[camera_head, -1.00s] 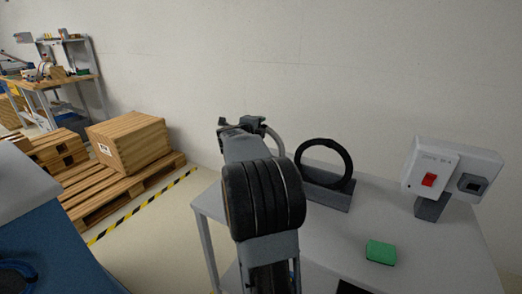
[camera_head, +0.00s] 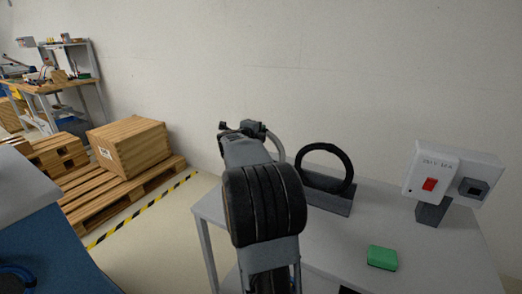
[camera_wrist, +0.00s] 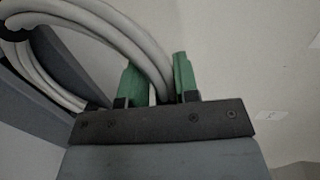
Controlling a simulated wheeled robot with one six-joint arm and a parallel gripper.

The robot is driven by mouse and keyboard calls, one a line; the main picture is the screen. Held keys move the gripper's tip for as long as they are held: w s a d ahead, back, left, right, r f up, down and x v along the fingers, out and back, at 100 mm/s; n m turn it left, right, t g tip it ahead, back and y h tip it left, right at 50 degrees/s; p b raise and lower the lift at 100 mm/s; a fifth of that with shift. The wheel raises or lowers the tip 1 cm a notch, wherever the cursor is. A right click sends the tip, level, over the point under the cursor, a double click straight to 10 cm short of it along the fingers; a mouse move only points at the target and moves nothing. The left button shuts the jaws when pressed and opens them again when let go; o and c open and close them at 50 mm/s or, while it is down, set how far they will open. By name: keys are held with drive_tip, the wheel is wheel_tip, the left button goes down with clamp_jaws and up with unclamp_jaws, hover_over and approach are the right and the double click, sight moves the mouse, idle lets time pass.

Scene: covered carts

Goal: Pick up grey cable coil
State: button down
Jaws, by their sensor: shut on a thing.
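The grey cable coil (camera_wrist: 117,33) shows in the wrist view as a bundle of thick light-grey loops. My gripper (camera_wrist: 160,78) has green fingers, and it is shut on the coil's loops, which pass between the two fingers. In the head view a small arc of the grey coil (camera_head: 277,146) shows just right of my arm, and the rest is hidden behind it. The coil is beside a dark grey holder (camera_wrist: 62,85), and I cannot tell whether they touch.
A black ring (camera_head: 350,165) stands upright in a grey holder (camera_head: 327,199) on the grey table (camera_head: 400,222). A green block (camera_head: 382,257) lies at the table's front. A box with a red switch (camera_head: 440,177) stands at right. A wooden crate (camera_head: 128,147) sits on a pallet at left.

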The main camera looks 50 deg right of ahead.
drive_tip(key=shift+r, duration=0.15)
wheel_tip(320, 180, up, 10)
drive_tip(key=p, duration=0.4)
idle(1.2)
